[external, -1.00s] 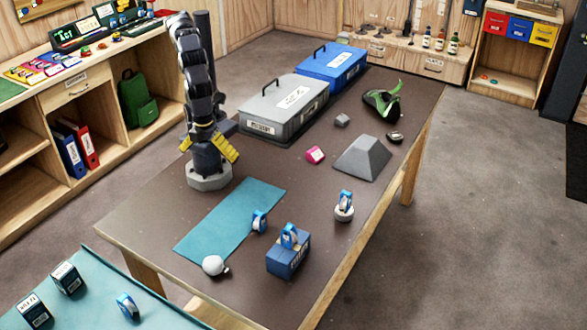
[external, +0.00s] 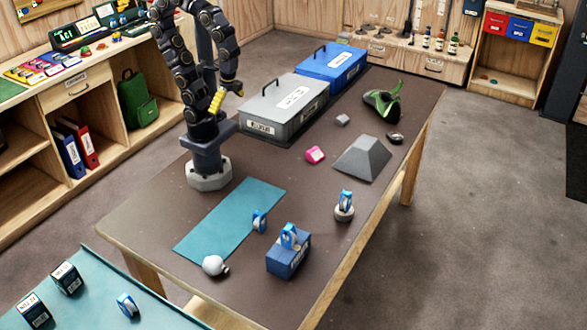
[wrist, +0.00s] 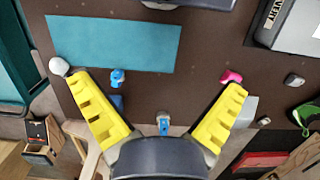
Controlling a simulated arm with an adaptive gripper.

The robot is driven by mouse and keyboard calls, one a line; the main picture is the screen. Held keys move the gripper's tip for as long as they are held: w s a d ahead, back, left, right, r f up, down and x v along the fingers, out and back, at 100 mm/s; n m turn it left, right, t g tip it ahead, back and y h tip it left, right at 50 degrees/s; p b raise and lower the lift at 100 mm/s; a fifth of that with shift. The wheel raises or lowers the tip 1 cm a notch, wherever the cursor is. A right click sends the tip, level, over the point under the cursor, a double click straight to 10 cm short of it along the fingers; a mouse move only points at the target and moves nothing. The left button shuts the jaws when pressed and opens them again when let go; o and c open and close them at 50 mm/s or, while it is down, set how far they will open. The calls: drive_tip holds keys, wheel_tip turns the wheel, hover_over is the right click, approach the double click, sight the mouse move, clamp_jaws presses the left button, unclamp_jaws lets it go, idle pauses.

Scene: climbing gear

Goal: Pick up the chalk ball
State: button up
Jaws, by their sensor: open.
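The chalk ball (external: 213,264) is a white ball on the table at the near corner of the teal mat. In the wrist view the chalk ball (wrist: 59,66) shows beside the tip of the left yellow finger, well below it. My gripper (external: 217,101) is high above the table, near my base and the grey case, far from the ball. In the wrist view my gripper (wrist: 155,84) has its yellow fingers spread wide with nothing between them.
The teal mat (external: 228,222) lies flat. A blue box (external: 288,258) with a blue carabiner stands right of the ball. A grey case (external: 285,113), a blue case (external: 331,65), a pink hold (external: 315,154), a grey wedge (external: 362,158) and a green shoe (external: 382,102) stand farther back.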

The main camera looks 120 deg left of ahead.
drive_tip(key=shift+w, duration=0.1)
idle(0.5)
drive_tip(key=w+d+f+m, duration=0.2)
drive_tip(key=w+d+m, duration=0.3)
drive_tip(key=w, duration=0.3)
drive_tip(key=m+t, duration=0.2)
drive_tip(key=m, duration=0.9)
hover_over(214, 258)
drive_tip(key=f, duration=1.3)
drive_tip(key=s+f, duration=0.1)
drive_tip(key=f, duration=0.6)
drive_tip(key=shift+a+f, duration=0.1)
drive_tip(key=shift+a, duration=0.15)
wheel_tip(214, 258, down, 2)
drive_tip(key=shift+d+f, duration=0.1)
drive_tip(key=shift+f, duration=0.15)
drive_tip(key=shift+w+d+f, duration=0.1)
drive_tip(key=shift+w+f, duration=0.05)
drive_tip(key=shift+f, duration=0.75)
drive_tip(key=shift+w+f, duration=0.2)
drive_tip(key=shift+f, duration=0.65)
drive_tip(key=shift+w+d+f, duration=0.1)
drive_tip(key=shift+w+f, duration=0.05)
drive_tip(key=shift+f, duration=0.75)
drive_tip(key=c, duration=1.3)
